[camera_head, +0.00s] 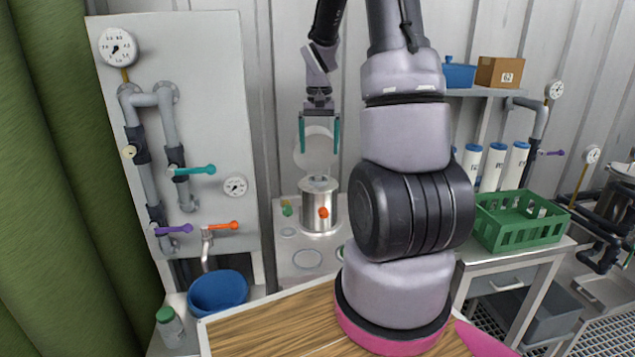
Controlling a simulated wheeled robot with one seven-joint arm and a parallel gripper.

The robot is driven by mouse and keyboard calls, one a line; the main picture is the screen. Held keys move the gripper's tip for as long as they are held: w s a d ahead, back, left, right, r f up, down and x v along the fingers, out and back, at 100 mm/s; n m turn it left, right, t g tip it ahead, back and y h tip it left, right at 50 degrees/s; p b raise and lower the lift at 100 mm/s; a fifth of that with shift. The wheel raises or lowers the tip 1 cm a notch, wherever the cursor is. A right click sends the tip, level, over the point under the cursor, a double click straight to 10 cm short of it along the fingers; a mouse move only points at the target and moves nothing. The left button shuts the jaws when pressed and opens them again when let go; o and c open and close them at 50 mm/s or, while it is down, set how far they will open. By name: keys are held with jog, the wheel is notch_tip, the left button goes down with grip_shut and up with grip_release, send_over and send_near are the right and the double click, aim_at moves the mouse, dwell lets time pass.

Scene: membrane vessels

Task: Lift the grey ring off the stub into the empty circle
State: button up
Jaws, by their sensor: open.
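My gripper (319,150) points down with its two teal fingers apart, above a steel vessel (320,222). A pale round disc (314,160) shows between and below the fingers, like a raised lid; I cannot tell whether it touches them. The vessel's top has a small raised part (319,180), perhaps the stub. The grey ring is too small to tell apart there. A pale outlined circle (307,258) lies bare on the light bench top in front of the vessel. A smaller round mark (287,232) lies to its left.
An orange-red knob (323,212) is on the vessel's front, and a green one (287,210) is to its left. My arm hides the bench to the right. A blue bucket (219,292), a pipe panel (205,70) and a green crate (520,222) stand around.

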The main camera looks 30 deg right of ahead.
aim_at(318, 177)
jog(key=f, duration=0.9)
jog(key=shift+s+a, duration=0.1)
jog(key=shift+a, duration=0.15)
jog(key=shift+r, duration=0.1)
jog(key=c, duration=1.4)
jog(key=shift+r, duration=5)
